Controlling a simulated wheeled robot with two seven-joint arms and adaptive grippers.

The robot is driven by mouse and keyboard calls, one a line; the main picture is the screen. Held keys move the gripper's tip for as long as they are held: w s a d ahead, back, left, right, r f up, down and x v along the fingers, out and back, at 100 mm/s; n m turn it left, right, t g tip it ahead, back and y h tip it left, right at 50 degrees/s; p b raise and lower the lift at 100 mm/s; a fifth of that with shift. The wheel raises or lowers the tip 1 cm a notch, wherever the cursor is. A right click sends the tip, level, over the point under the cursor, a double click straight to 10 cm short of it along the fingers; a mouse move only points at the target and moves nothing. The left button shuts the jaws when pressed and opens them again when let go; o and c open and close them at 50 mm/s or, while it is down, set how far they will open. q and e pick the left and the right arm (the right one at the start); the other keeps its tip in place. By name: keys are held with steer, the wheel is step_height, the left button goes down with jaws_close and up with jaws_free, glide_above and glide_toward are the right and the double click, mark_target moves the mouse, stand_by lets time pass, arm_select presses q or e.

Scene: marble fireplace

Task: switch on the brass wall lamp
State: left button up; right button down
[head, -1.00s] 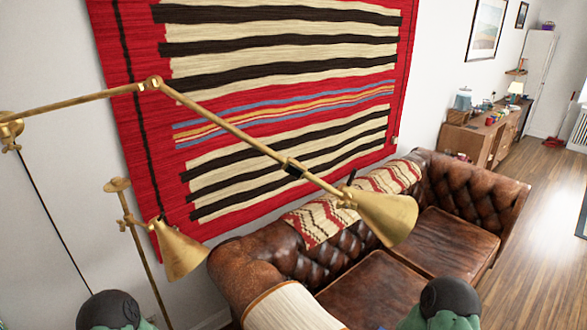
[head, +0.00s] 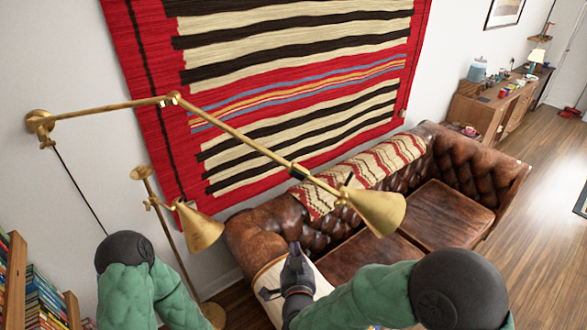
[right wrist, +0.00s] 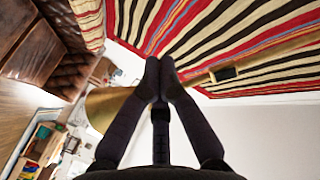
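The brass wall lamp (head: 235,135) reaches from a round wall mount (head: 40,122) over a joint to a cone shade (head: 375,208) above the sofa. A dark collar (head: 298,171) sits on its arm; it also shows in the right wrist view (right wrist: 224,73). No glow shows from the shade. My right gripper (head: 295,250) points up below the lamp arm in the head view. In the right wrist view its fingertips (right wrist: 160,65) are together with nothing seen between them, overlapping the lamp near the shade (right wrist: 108,105). I cannot tell whether they touch it. My left gripper is out of view.
A brass floor lamp (head: 199,228) stands left of the leather sofa (head: 360,260). A striped rug (head: 300,75) hangs behind the wall lamp. Bookshelves (head: 15,275) are at the lower left. A wooden cabinet (head: 490,108) stands beyond the sofa; open floor lies right.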

mark_target(292, 176)
arm_select(q)
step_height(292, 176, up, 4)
steer(key=p, duration=0.3)
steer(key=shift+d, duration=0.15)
arm_select(e)
step_height(292, 176, up, 13)
steer(key=s+a+m+t+h, duration=0.1)
steer(key=s+t, duration=0.1)
steer(key=shift+s+f+m+t, duration=0.15)
steer(key=shift+s+m+t, duration=0.05)
steer(key=shift+m+t, duration=0.2)
steer(key=shift+w, duration=0.1)
arm_select(q)
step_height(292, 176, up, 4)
steer(key=p, duration=0.4)
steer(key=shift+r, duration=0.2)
arm_select(e)
steer(key=w, duration=0.9)
steer(key=w+r, duration=0.1)
steer(key=w, duration=0.3)
steer(key=shift+w+d, duration=0.2)
steer(key=shift+w, duration=0.2)
